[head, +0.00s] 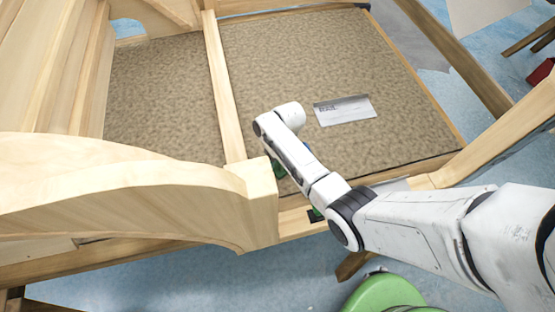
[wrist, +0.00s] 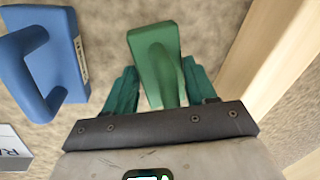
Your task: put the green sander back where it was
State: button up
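The green sander (wrist: 153,48), a flat block with a raised handle, is in front of my gripper in the wrist view. My gripper (wrist: 160,85) has its two teal fingers spread, one on each side of the sander's handle. A small gap shows on the left of the handle; contact on the right is unclear. Whether the sander rests on the surface is hard to tell. In the head view my arm hides most of the gripper, and only a small green patch shows beside the wooden post.
A blue sander (wrist: 70,60) lies just left of the green one. A white printed card (head: 344,110) lies on the brown speckled panel (head: 400,75). A wooden beam (head: 224,90) and a curved wooden frame (head: 130,185) stand close to my gripper. The panel's right side is clear.

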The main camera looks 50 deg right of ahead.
jog(key=o, duration=0.4)
jog(key=shift+r, duration=0.15)
notch_tip(320, 180, up, 12)
jog(key=d, duration=0.2)
jog(key=shift+s+p, duration=0.2)
jog(key=shift+p, duration=0.25)
jog(key=shift+s+d, duration=0.1)
jog(key=shift+d, duration=0.1)
